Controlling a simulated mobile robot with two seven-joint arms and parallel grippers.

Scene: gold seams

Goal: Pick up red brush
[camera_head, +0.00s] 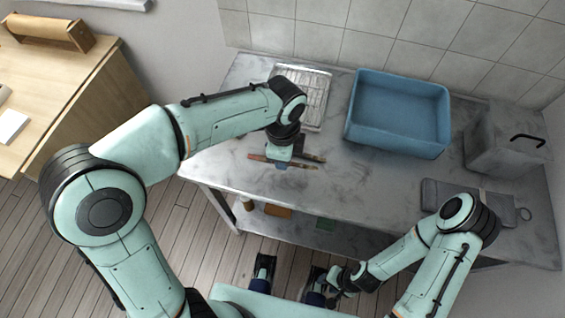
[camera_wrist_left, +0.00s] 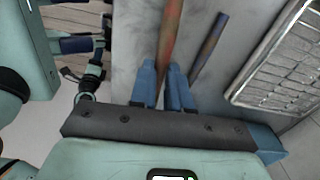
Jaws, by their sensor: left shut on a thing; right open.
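In the left wrist view the red brush (camera_wrist_left: 171,38) runs up from between the blue fingers. I cannot tell whether it is lifted off the table. A second, brownish brush with a blue part (camera_wrist_left: 209,47) lies beside it, apart from the fingers. My right gripper (camera_head: 329,284) is open, low in front of the table; its fingertips are hard to make out.
A wire rack (camera_head: 318,100) lies behind the brushes, close by. A blue tub (camera_head: 394,141) stands to its right. A grey box with a black handle (camera_head: 505,150) and a dark flat item (camera_head: 455,192) are at the right. The table's middle is clear. A lower shelf (camera_head: 345,239) holds small items.

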